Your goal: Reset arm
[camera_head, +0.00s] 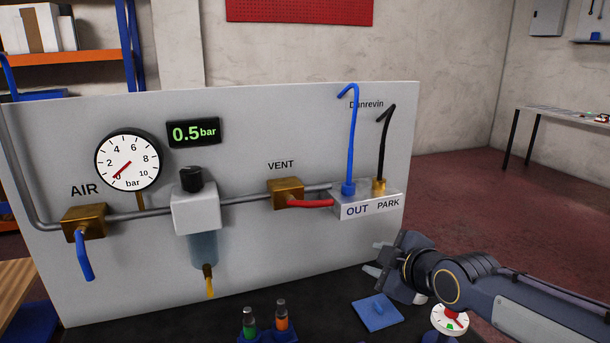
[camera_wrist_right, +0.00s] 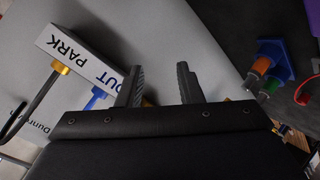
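My right arm comes in from the right edge in the head view, and its gripper (camera_head: 375,258) points left toward the lower right part of the grey panel (camera_head: 250,260). The fingers stand apart with nothing between them. In the right wrist view the two fingers of my right gripper (camera_wrist_right: 160,85) are also spread and empty, in front of the panel, with the OUT/PARK block (camera_wrist_right: 75,62) to their left. In the head view that block (camera_head: 350,207) is above and left of the gripper. My left arm and gripper do not show.
A blue plate (camera_head: 376,313) lies on the dark table below the gripper. A small white dial (camera_head: 450,321) stands under my right forearm. A blue holder (camera_head: 266,337) with green and orange fittings is at the bottom middle. The panel carries a gauge (camera_head: 127,160), display and valves.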

